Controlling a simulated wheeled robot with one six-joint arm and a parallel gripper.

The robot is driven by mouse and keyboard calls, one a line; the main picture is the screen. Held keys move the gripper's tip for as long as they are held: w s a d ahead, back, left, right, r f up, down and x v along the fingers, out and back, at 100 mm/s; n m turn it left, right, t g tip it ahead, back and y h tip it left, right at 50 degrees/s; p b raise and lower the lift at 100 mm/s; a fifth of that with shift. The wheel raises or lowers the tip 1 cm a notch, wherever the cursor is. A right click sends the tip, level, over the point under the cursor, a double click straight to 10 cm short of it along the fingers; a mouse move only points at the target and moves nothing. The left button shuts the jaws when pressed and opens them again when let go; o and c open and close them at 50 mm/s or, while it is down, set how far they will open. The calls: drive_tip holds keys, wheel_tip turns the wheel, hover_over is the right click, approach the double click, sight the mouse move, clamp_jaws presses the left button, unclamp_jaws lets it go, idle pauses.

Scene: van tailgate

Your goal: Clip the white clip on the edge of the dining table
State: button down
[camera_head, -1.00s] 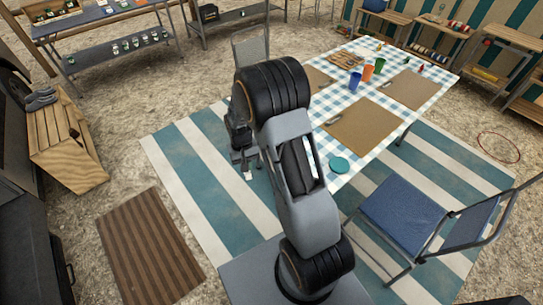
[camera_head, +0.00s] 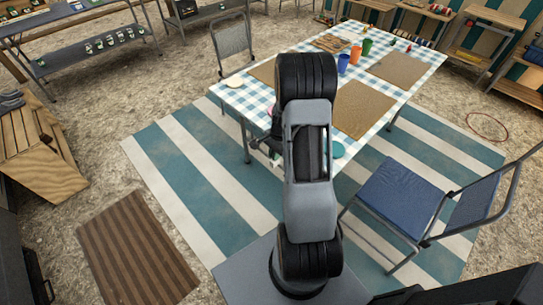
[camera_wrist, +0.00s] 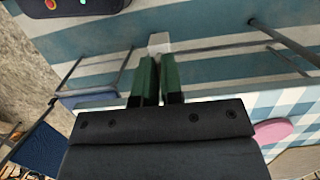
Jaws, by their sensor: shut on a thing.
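The dining table (camera_head: 247,101) has a blue-and-white checked cloth and stands ahead of my arm. Its cloth and grey edge show at the lower right of the wrist view (camera_wrist: 265,103). My gripper (camera_wrist: 160,62) is shut, its two green-lined fingers close together, on the small white clip (camera_wrist: 159,42) at their tips. The clip stands out beyond the fingers over the striped rug and does not appear to touch the table. In the head view my arm hides most of the gripper; the clip shows as a small pale spot (camera_head: 276,163) near the table's near side.
A blue folding chair (camera_head: 400,193) stands right of my arm; another chair (camera_head: 232,43) is at the table's far left. Cups (camera_head: 343,64), brown placemats (camera_head: 362,108) and a teal disc (camera_head: 338,150) lie on the table. The striped rug (camera_head: 195,170) is clear at left.

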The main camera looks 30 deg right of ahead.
drive_tip(key=shift+w+d+f+b, duration=0.15)
drive_tip(key=shift+d+f+b, duration=0.15)
drive_tip(key=shift+d, duration=0.6)
drive_tip(key=shift+w+d+f+b, duration=0.2)
drive_tip(key=shift+d+f+b, duration=0.1)
drive_tip(key=shift+d, duration=0.65)
drive_tip(key=shift+w+d+f+b, duration=0.2)
drive_tip(key=shift+d+f, duration=0.1)
drive_tip(key=shift+d, duration=0.6)
drive_tip(key=shift+d, duration=0.3)
drive_tip(key=shift+w+d, duration=0.1)
drive_tip(key=shift+d, duration=0.55)
drive_tip(key=shift+w+d, duration=0.1)
drive_tip(key=shift+d, duration=0.2)
drive_tip(key=shift+d, duration=0.4)
drive_tip(key=shift+w+d, duration=0.2)
drive_tip(key=shift+d, duration=0.45)
drive_tip(key=c, duration=1.2)
unclamp_jaws()
